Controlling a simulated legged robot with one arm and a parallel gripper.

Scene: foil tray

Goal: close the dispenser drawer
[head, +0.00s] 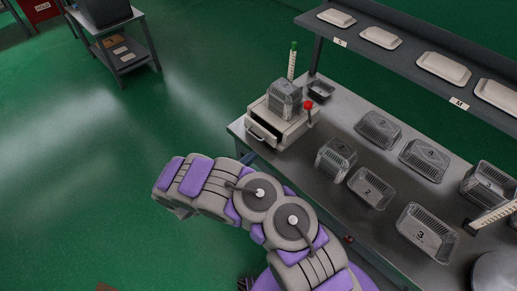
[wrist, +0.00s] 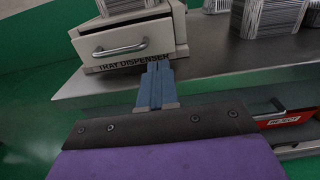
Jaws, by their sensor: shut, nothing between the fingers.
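The tray dispenser (head: 299,126) is a pale box on the left end of the steel table, with a stack of foil trays (head: 285,98) on top. Its drawer (head: 262,133) is pulled partly out, and its dark inside shows from above. In the wrist view the drawer front (wrist: 97,46) with its bar handle (wrist: 121,49) is at the upper left, above the TRAY DISPENSER label. My gripper (wrist: 157,68) is shut and empty, its blue fingers just in front of and below the drawer front, apart from the handle. In the head view my arm mostly hides it.
Several numbered foil trays (head: 371,188) stand on the steel table (head: 330,120). A red-knobbed lever (head: 308,105) is on the dispenser's right. A red REJECT label (wrist: 284,119) marks a handled front below the table edge. A shelf (head: 400,52) with white lids runs behind.

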